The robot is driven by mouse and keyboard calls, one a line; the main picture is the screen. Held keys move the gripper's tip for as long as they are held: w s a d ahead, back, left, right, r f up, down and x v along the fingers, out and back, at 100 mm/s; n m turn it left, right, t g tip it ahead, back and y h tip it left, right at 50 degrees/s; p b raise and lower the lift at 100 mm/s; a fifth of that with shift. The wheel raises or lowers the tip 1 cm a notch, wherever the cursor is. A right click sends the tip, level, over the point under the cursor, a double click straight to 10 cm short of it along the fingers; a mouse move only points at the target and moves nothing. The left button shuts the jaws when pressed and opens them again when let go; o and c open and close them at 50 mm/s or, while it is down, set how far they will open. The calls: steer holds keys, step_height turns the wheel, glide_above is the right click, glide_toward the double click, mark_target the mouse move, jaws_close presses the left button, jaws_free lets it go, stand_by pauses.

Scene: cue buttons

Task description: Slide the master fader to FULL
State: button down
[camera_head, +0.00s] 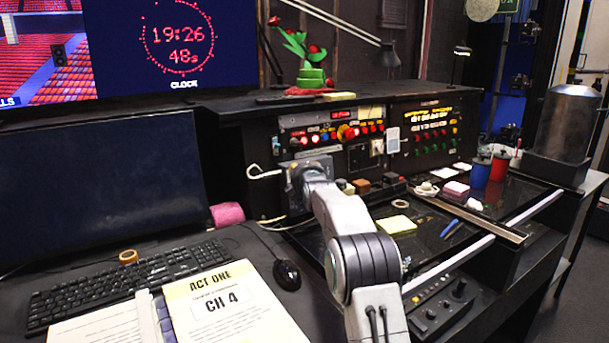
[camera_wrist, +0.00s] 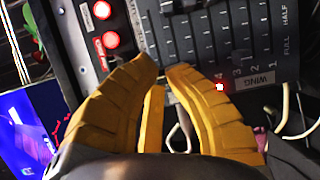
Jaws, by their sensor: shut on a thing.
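In the wrist view, a dark fader panel (camera_wrist: 222,45) has several parallel slots, numbers, the word WING and a HALF-to-FULL scale (camera_wrist: 286,30) at its right edge. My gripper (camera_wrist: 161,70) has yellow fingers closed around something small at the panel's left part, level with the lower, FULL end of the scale. I take it to be the master fader; its cap is mostly hidden between the fingertips. In the head view, my arm reaches to the front of the black console (camera_head: 430,150), and its wrist hides the fingers and the fader panel.
Red lit buttons (camera_wrist: 106,25) sit left of the fingers in the wrist view. A pale cable (camera_wrist: 288,110) loops below the panel. In the head view, a keyboard (camera_head: 130,280), a mouse (camera_head: 287,274) and a script (camera_head: 230,305) lie on the desk left of my arm.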

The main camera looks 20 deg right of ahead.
steer(key=shift+f, duration=0.3)
steer(key=c, duration=1.5)
jaws_free()
steer(key=shift+w, duration=0.1)
steer(key=shift+o, duration=0.9)
steer(key=shift+r, duration=0.15)
steer(key=shift+s, duration=0.2)
steer(key=v, duration=1.1)
steer(key=shift+s, duration=0.3)
steer(key=shift+a, duration=0.15)
